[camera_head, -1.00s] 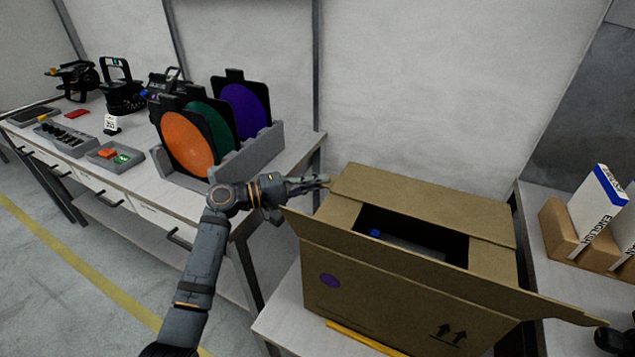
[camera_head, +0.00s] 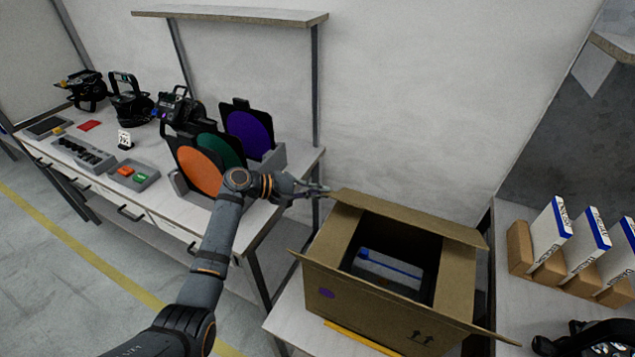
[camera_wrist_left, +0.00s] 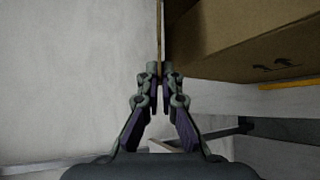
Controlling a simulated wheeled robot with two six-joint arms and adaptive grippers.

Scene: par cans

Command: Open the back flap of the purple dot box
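The cardboard box with the purple dot (camera_head: 327,293) stands on a white table in the middle right of the head view. Its back flap (camera_head: 410,218) is lifted and seen at a steep angle. The front flap (camera_head: 400,298) leans outward and the top is open. My left gripper (camera_head: 322,190) is at the left end of the back flap. In the left wrist view, the thin flap edge (camera_wrist_left: 159,35) runs between the two close fingertips of my left gripper (camera_wrist_left: 160,70), which look shut on it. My right gripper is not in view.
A grey item with a blue strip (camera_head: 390,268) lies inside the box. Left is a workbench with orange, green and purple filters (camera_head: 248,132) and lamps. White upright cartons (camera_head: 551,238) stand on the right table. A wall (camera_head: 400,90) is close behind.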

